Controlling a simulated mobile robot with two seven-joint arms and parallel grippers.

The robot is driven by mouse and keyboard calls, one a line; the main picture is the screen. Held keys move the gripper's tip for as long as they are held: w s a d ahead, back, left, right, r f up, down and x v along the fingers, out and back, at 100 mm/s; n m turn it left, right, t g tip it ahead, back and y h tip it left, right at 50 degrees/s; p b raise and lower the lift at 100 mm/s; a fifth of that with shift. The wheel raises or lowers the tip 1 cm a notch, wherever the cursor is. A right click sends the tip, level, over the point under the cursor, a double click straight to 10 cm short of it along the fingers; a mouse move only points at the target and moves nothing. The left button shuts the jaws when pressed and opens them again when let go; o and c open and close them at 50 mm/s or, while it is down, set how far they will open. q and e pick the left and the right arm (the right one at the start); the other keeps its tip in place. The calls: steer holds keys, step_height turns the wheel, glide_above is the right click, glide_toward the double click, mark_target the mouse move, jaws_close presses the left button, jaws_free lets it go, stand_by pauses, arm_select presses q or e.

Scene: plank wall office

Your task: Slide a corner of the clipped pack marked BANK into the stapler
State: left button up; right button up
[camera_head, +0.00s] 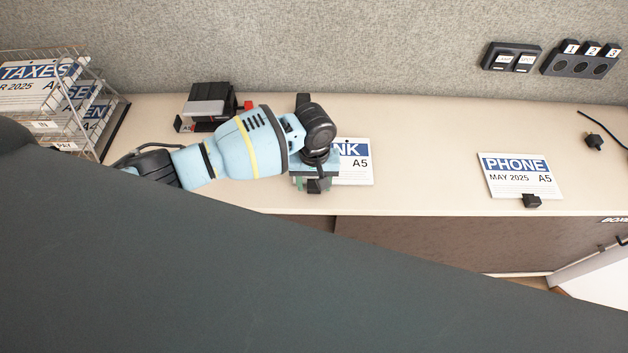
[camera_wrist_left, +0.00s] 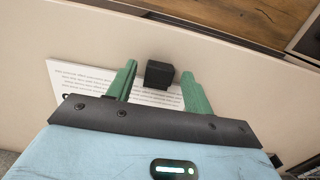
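The pack marked BANK (camera_head: 355,172) lies on the desk, with only "NK" and "A5" readable in the head view; my left arm hides the rest. In the left wrist view its printed white sheet (camera_wrist_left: 85,78) shows with a black clip (camera_wrist_left: 159,74) at its edge. My left gripper (camera_head: 315,184) is above the pack. Its green fingers are open, one on each side of the clip, with gaps between. A grey and black machine (camera_head: 209,103), which looks like the stapler, stands at the back left, behind my left arm. My right gripper is not in view.
A wire tray rack (camera_head: 88,115) with packs such as TAXES stands at the far left. A clipped PHONE pack (camera_head: 520,178) lies to the right. A black plug (camera_head: 593,143) and cable lie at the far right. The desk between the BANK and PHONE packs is clear.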

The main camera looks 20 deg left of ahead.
arm_select(q)
steer(key=shift+o, duration=0.4)
steer(key=r, duration=0.3)
steer(key=r+p, duration=0.1)
steer(key=r, duration=0.3)
steer(key=shift+w, duration=0.2)
steer(key=shift+r, duration=0.4)
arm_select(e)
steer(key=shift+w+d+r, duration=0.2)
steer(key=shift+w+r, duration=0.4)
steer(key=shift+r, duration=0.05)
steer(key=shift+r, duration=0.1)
